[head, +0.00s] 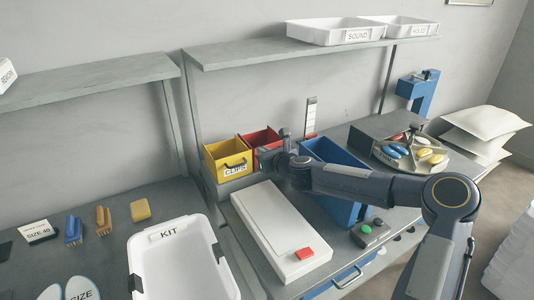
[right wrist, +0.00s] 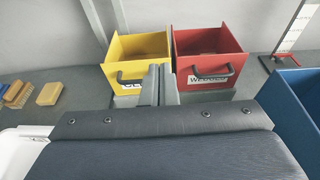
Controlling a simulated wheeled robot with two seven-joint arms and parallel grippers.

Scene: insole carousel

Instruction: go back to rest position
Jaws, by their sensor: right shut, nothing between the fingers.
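My right gripper (head: 262,161) is at the end of my right arm, which reaches in from the right across the workbench. It is shut and empty, in front of the yellow bin (head: 228,159) labelled CLIPS and the red bin (head: 260,142). In the right wrist view the closed fingers (right wrist: 160,84) stand between the handles of the yellow bin (right wrist: 140,48) and the red bin (right wrist: 209,53). I cannot tell whether they touch either bin. My left gripper is not in view.
A blue bin (head: 318,153) stands behind my forearm. The white KIT tray (head: 176,270) is at lower left. The carousel (head: 432,168) with coloured insoles is at right, near a green-button box (head: 370,233).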

